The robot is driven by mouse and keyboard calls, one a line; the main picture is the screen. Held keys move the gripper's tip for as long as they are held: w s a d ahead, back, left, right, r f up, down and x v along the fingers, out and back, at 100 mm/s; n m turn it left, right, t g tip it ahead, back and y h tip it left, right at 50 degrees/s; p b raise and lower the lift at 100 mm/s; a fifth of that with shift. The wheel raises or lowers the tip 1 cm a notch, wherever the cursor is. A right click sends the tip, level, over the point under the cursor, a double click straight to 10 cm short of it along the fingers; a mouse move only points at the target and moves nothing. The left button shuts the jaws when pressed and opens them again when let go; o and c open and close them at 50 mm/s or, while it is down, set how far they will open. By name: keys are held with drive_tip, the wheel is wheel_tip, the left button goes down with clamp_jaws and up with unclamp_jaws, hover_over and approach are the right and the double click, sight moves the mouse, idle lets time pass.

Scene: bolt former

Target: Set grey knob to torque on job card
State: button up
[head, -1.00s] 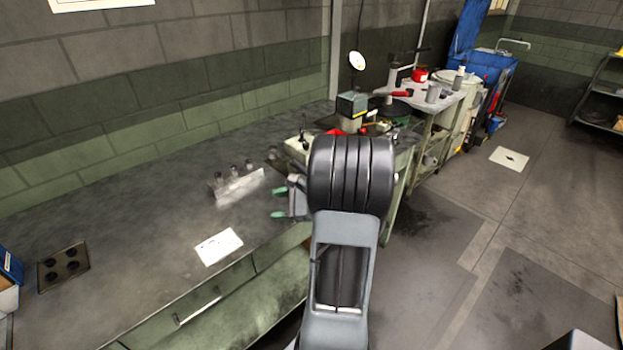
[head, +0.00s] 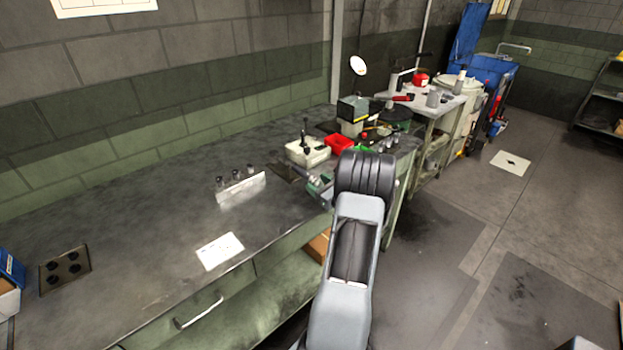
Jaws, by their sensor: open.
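My gripper (head: 318,187) is open over the bench, left of my forearm. Its fingers show green and are partly hidden by my arm. A small grey cylindrical part (head: 304,173) lies at the gripper's far side, on or by a dark plate; I cannot tell if it is the grey knob or if the fingers touch it. A white card (head: 220,251) with small print, perhaps the job card, lies flat near the bench's front edge. Its print is too small to read.
A pale metal rack (head: 241,187) with several dark-topped pieces stands on the bench (head: 140,215). A cream box (head: 307,152) with a black lever and a red bin (head: 339,145) stand beyond the gripper.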

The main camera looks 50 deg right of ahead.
sight(317, 183)
drive_tip(key=shift+w+d, duration=0.1)
drive_tip(key=shift+w, duration=1.7)
drive_tip(key=shift+c, duration=0.5)
